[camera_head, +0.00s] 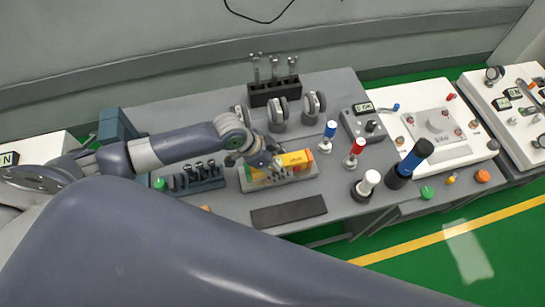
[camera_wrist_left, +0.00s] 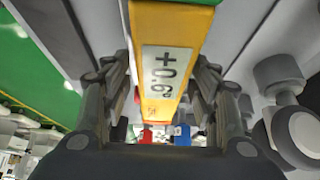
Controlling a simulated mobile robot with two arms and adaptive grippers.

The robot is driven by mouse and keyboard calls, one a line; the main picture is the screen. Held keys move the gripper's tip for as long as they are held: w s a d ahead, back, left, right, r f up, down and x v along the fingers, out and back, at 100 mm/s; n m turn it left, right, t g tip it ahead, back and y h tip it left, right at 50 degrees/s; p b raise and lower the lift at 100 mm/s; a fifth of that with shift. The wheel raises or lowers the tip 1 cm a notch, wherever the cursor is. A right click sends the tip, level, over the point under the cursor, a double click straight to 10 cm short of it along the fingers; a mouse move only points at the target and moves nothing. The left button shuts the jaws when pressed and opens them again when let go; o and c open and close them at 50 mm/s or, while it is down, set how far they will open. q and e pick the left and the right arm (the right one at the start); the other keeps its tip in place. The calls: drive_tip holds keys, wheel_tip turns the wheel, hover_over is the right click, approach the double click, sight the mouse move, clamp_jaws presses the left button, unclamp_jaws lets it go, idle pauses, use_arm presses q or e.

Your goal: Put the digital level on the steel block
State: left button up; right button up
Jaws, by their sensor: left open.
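The digital level (camera_head: 297,159) is an orange-yellow bar at the middle of the bench, with a green end. In the left wrist view the level (camera_wrist_left: 165,25) shows its white display between the fingers. My left gripper (camera_head: 268,160) is at the level's left part, and in the left wrist view it is open (camera_wrist_left: 160,75) with one finger on each side. I cannot tell whether the fingers touch it. A flat dark grey slab (camera_head: 288,212) lies in front; I cannot tell whether it is the steel block. My right gripper is not in view.
A pale tray (camera_head: 310,174) with small tools lies beneath the level. A black holder (camera_head: 275,90) with upright tools stands behind. Red (camera_head: 354,153), blue (camera_head: 327,138) and white-topped (camera_head: 368,185) posts stand to the right. My large arm link covers the foreground.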

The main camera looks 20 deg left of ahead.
use_arm(q)
drive_tip(key=b+v, duration=0.1)
drive_tip(key=v, duration=1)
drive_tip(key=shift+r, duration=0.15)
drive_tip(key=shift+a+r, duration=0.15)
drive_tip(key=shift+r, duration=0.15)
